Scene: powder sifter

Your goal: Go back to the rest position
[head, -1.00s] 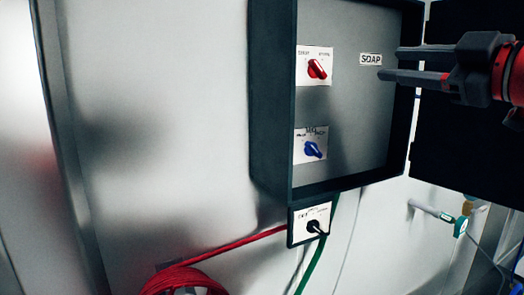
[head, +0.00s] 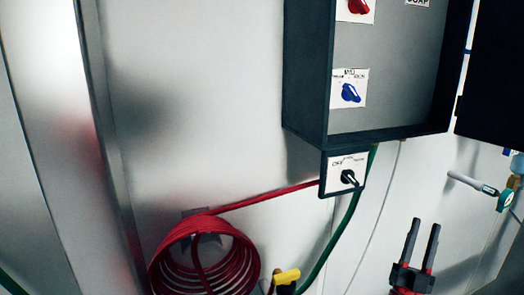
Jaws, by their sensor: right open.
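My right gripper (head: 424,246) shows at the lower right of the head view. Its two dark fingers point up and stand apart with nothing between them. It is below and to the right of the open dark control box (head: 388,132) on the wall, clear of it. My left gripper is not in the picture.
The box holds a red knob (head: 357,7) and a blue knob (head: 350,93); a black switch (head: 348,178) sits below. The open box door (head: 495,75) is at the right. A coiled red hose (head: 205,262), a green hose (head: 335,232), a yellow handle (head: 287,276) and a pipe valve (head: 505,199) are nearby.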

